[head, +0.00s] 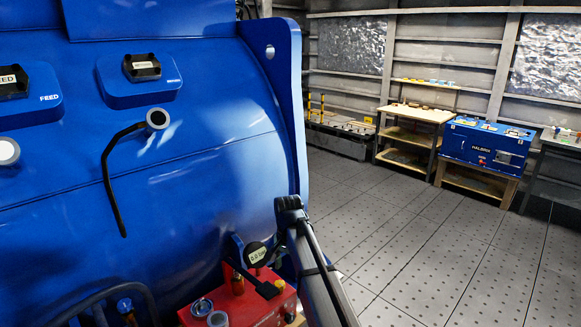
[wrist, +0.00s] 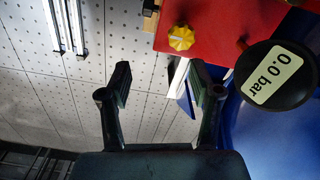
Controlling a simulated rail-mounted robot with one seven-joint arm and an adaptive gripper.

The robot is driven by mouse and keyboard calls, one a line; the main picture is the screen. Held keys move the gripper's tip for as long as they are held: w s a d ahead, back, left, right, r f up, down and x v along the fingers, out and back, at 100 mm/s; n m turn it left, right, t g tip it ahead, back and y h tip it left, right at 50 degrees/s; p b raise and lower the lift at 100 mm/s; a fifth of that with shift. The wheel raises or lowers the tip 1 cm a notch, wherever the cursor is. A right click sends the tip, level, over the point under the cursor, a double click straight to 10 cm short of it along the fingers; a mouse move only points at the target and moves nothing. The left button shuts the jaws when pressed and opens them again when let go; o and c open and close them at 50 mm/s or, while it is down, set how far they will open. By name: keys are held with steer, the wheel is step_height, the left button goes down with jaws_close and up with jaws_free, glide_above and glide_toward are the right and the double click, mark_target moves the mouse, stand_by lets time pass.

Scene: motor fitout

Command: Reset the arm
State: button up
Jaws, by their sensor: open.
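My gripper (wrist: 160,84) shows in the wrist view with its two dark fingers spread apart. No object is clearly held between them. A blue and white edge shows behind the right finger, and I cannot tell what it is. Beyond the fingers is a red box (wrist: 215,18) with a yellow knob (wrist: 181,38). A round black gauge (wrist: 278,75) reading "0.0 bar" is close on the right. In the head view the red box (head: 262,306) and gauge (head: 257,254) are at the bottom centre. I cannot make out my fingers clearly there.
A dark long part (head: 318,270) rises beside the red box. Open floor (head: 430,250) lies to the right. A workbench (head: 415,113) and blue cabinet (head: 486,142) stand at the back.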

steer(key=s+d+f+n, duration=0.3)
steer(key=s+d+f, duration=0.6)
steer(key=s+f, duration=0.35)
steer(key=s+d+f+n, duration=0.3)
steer(key=s+d+f, duration=0.7)
steer(key=s+f, duration=0.25)
steer(key=s+f+g, duration=0.3)
steer(key=s+f, duration=0.6)
steer(key=s, duration=0.4)
steer(key=s+f+g, duration=0.3)
steer(key=s+f, duration=0.6)
steer(key=s, duration=0.4)
steer(key=shift+s+a+f+g, duration=0.15)
steer(key=shift+s+a+g, duration=0.1)
steer(key=shift+s+g, duration=0.15)
